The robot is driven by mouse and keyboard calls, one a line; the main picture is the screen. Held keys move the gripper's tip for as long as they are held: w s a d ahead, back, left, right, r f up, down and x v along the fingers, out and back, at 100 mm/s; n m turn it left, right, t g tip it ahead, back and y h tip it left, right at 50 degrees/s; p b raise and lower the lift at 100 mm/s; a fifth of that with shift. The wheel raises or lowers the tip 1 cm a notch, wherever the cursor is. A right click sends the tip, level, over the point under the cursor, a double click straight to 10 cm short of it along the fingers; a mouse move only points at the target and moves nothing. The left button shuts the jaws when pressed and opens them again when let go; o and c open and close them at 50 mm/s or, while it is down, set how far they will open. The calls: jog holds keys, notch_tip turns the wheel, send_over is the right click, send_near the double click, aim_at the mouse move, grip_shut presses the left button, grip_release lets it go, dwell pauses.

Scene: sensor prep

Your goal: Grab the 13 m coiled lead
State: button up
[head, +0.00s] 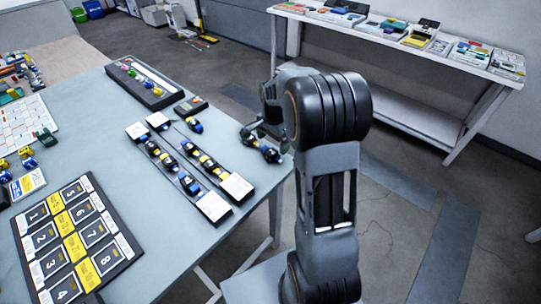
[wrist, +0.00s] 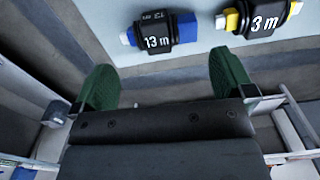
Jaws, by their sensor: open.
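The 13 m coiled lead (wrist: 158,36) lies on the grey table near its edge, at the top middle of the wrist view. It has a black band with white "13 m" lettering and blue sides. My gripper (wrist: 164,80) is open, with green fingertips spread wide. The lead lies ahead of the gap between them, apart from both, and nothing is held. In the head view a blue-sided lead (head: 271,155) at the table's right edge seems to be the same one. My gripper (head: 265,138) is there too, partly hidden by my arm.
A yellow 3 m lead (wrist: 263,15) lies close to the right of the 13 m lead. Strips with more leads (head: 205,160), a numbered board (head: 75,240) and a black tray (head: 146,82) occupy the table (head: 190,245). A shelf bench (head: 400,45) stands behind.

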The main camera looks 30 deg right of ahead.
aim_at(273, 150)
jog(key=shift+w+f, duration=0.1)
jog(key=shift+f, duration=2.55)
jog(key=shift+c, duration=0.5)
jog(key=c, duration=0.7)
jog(key=shift+o, duration=0.2)
jog(key=shift+r, duration=0.15)
